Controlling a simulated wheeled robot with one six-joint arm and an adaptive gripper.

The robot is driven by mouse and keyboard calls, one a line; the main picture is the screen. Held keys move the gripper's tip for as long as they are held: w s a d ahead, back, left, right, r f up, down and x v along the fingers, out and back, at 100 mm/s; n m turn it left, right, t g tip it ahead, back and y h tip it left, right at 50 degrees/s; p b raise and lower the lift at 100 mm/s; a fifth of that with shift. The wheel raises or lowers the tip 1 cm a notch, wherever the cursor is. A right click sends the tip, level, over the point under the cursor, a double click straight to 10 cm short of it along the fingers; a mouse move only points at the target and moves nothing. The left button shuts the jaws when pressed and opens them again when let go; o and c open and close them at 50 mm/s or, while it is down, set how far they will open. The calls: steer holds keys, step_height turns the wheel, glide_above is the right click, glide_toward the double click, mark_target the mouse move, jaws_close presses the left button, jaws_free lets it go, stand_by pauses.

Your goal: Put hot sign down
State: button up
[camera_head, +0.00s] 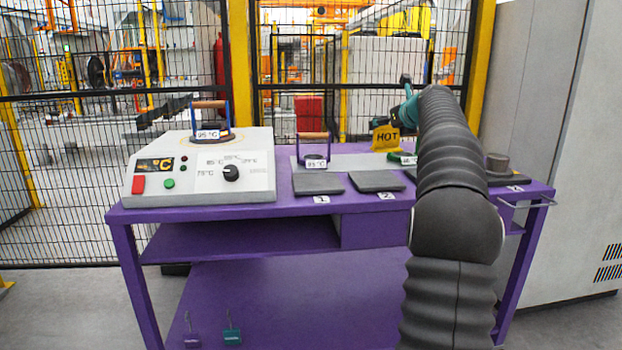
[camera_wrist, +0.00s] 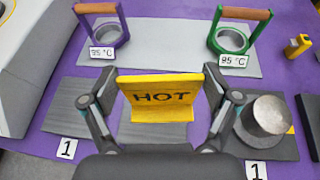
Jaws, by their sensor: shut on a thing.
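The yellow HOT sign (camera_wrist: 160,99) is a folded plate with black letters. It sits between the two fingers of my gripper (camera_wrist: 162,92), which is shut on it. In the wrist view it covers part of the middle dark pad (camera_wrist: 137,130). In the head view the sign (camera_head: 386,138) shows upright over the back of the purple table (camera_head: 350,148), left of my arm. I cannot tell whether the sign's lower edge touches anything.
A purple-framed ring (camera_wrist: 108,35) and a green-framed ring (camera_wrist: 232,40), both tagged 95 °C, stand on a grey plate. A metal cylinder (camera_wrist: 265,115) stands on the right pad. The left pad (camera_head: 318,183) is empty. A heater (camera_head: 200,168) with a blue-framed ring stands at left.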

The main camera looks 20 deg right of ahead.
steer(key=w+a+r+n+y, duration=0.2)
steer(key=w+a+n+y, duration=0.15)
steer(key=w+a, duration=0.3)
steer(key=b, duration=0.3)
glide_above(316, 181)
step_height(316, 181, down, 7)
steer(key=shift+w+d+f+m+b, duration=0.1)
steer(key=shift+f+m+b, duration=0.15)
steer(key=shift+f+b, duration=1.15)
steer(key=shift+f+p, duration=0.5)
steer(key=shift+f, duration=0.1)
steer(key=o, duration=0.9)
steer(key=shift+s+r, duration=0.2)
steer(key=v, duration=1.1)
steer(key=shift+s, duration=0.3)
